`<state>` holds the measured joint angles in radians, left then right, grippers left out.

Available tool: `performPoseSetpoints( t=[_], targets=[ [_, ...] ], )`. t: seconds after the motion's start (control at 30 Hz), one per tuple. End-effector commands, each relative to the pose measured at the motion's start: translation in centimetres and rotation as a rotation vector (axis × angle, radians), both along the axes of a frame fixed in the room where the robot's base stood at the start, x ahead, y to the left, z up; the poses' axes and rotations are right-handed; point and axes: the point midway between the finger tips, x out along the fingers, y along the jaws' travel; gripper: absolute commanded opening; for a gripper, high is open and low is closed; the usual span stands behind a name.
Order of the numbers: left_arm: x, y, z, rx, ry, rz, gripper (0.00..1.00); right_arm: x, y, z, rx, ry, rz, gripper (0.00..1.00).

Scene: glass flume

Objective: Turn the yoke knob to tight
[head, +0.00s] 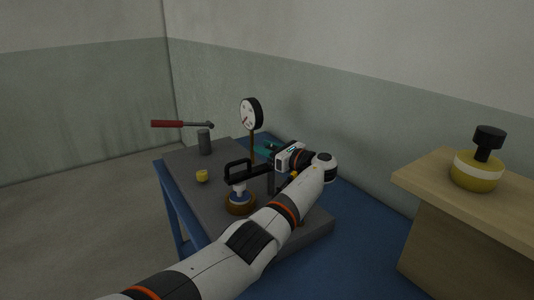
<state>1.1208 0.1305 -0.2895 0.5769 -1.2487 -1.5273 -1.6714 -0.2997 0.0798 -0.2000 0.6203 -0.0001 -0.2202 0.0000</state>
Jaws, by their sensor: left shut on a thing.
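My left gripper (238,176) reaches in over the grey-topped bench from the right, its arm coming up from the bottom of the head view. Its dark fingers are shut at the top of a small fitting (239,194) with white and blue parts. This fitting stands upright in a round brass-brown base (240,208). The yoke knob appears to be at the fingertips, mostly hidden by the fingers, and its setting cannot be read. My right gripper is not in view.
A dial gauge (251,114) stands on a stem behind the gripper. A red-handled lever (181,124) extends by a grey cylinder (204,143). A yellow flask (478,171) with a black top stands on a wooden cabinet (440,165) at right.

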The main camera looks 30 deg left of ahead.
Motion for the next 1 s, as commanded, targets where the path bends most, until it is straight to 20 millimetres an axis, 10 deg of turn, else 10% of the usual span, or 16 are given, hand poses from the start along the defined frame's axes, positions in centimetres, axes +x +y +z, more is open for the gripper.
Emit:
performPoseSetpoints(
  t=[0.43,0.47,0.57,1.0],
  targets=[
    [0.0,0.0,0.0,-0.001,0.000,0.008,0.12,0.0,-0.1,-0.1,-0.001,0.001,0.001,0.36],
    [0.0,0.0,0.0,-0.001,0.000,0.008,0.39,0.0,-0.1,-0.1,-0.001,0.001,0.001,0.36],
    [0.0,0.0,0.0,-0.001,0.000,0.008,0.56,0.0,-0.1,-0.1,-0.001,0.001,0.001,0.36],
    [-0.1,-1.6,-0.1,-0.001,0.000,0.004,0.56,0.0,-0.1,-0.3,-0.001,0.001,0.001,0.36]
  ],
)
